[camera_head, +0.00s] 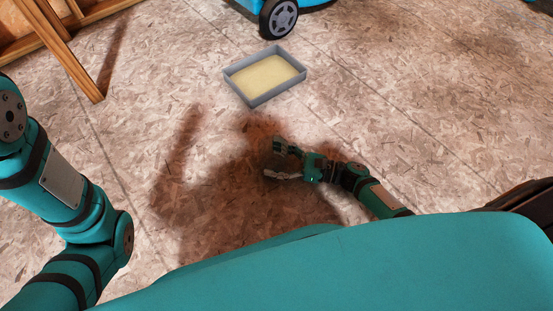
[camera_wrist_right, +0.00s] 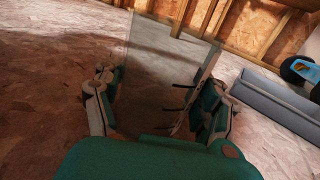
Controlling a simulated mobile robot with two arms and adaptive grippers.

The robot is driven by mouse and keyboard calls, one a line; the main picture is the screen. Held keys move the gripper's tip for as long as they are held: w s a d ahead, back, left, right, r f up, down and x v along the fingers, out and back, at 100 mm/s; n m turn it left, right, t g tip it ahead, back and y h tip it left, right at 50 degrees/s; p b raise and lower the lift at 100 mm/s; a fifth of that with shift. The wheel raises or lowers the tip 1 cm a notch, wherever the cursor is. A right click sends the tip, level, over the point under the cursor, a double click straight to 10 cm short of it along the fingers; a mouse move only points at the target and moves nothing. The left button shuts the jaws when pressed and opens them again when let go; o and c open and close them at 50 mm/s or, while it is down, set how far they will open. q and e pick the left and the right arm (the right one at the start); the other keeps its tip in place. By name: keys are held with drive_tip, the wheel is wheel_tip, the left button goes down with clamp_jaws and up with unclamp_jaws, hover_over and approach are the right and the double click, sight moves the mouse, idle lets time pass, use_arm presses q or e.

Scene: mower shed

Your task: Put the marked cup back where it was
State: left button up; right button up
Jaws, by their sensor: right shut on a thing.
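A clear, see-through cup (camera_wrist_right: 160,60) with a few short dark marks on its side stands between the fingers of my right gripper in the right wrist view. My right gripper (camera_wrist_right: 162,98) is shut on it, with a finger on each side. In the head view my right gripper (camera_head: 272,159) is low right of centre, over the floor and nearer to me than the tray; the cup can hardly be made out there. My left arm shows at the left edge, but its gripper is out of view.
A shallow grey tray (camera_head: 236,87) with a pale yellow bottom lies on the chipboard floor; its grey wall (camera_wrist_right: 270,104) shows in the right wrist view. A blue wheeled machine (camera_head: 247,4) stands behind it. Wooden framing (camera_head: 62,45) is at the upper left. The floor around my right gripper is clear.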

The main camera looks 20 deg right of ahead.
drive_tip(key=o, duration=1.5)
drive_tip(key=shift+f, duration=0.1)
drive_tip(key=shift+c, duration=0.2)
drive_tip(key=p+v, duration=0.2)
drive_tip(key=v, duration=0.3)
drive_tip(key=p+v, duration=0.2)
drive_tip(key=v, duration=0.3)
drive_tip(key=shift+s+d+r, duration=0.2)
drive_tip(key=shift+p+v, duration=0.3)
drive_tip(key=shift+v, duration=0.45)
drive_tip(key=shift+f, duration=0.1)
